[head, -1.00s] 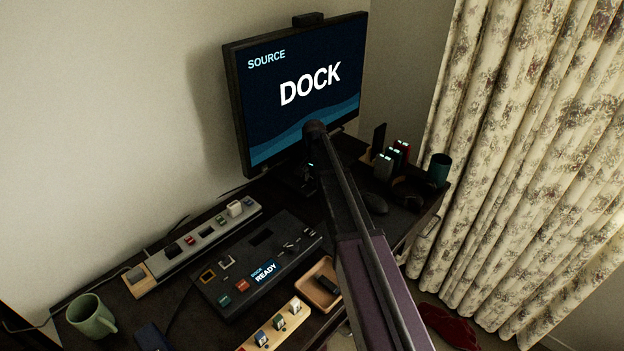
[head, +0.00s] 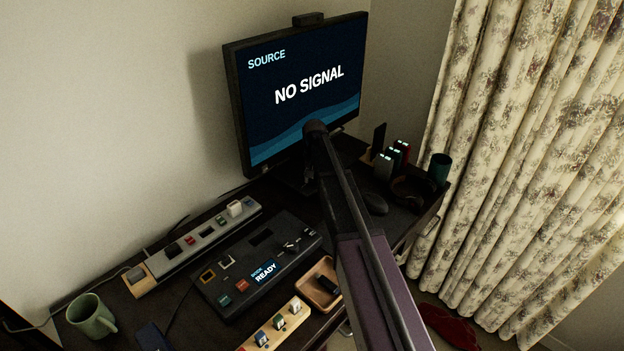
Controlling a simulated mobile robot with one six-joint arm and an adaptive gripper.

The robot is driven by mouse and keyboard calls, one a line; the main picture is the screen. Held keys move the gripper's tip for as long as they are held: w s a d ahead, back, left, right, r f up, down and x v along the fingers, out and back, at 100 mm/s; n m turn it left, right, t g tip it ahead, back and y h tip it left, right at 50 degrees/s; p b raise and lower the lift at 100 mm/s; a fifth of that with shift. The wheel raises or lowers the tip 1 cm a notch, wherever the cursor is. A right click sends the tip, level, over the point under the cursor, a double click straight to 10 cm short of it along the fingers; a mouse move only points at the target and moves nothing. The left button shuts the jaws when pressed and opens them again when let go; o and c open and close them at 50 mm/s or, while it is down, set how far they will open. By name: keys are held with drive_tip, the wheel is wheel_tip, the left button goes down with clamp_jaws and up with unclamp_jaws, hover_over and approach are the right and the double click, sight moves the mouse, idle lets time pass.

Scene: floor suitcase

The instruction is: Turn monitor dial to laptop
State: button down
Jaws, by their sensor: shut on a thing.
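The monitor (head: 300,95) stands at the back of the desk, and its screen reads "SOURCE" and "NO SIGNAL". My arm reaches from the lower right to just in front of the monitor's lower edge. My gripper (head: 308,172) is a dark shape under the arm's end, low in front of the monitor, mostly hidden and hard to tell from the dark stand. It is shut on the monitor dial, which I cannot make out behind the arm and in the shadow.
A dark dock panel (head: 215,290) reading "READY", a grey power strip (head: 185,256), a green mug (head: 91,316) and a wooden tray (head: 305,291) lie left of my arm. A mouse (head: 375,203), headphones (head: 410,190) and a dark cup (head: 439,168) are right of it.

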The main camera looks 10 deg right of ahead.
drive_tip(key=n, duration=0.5)
drive_tip(key=shift+d+n, duration=0.1)
drive_tip(key=shift+n, duration=2.4)
drive_tip(key=shift+c, duration=1.5)
unclamp_jaws()
drive_tip(key=shift+r, duration=0.15)
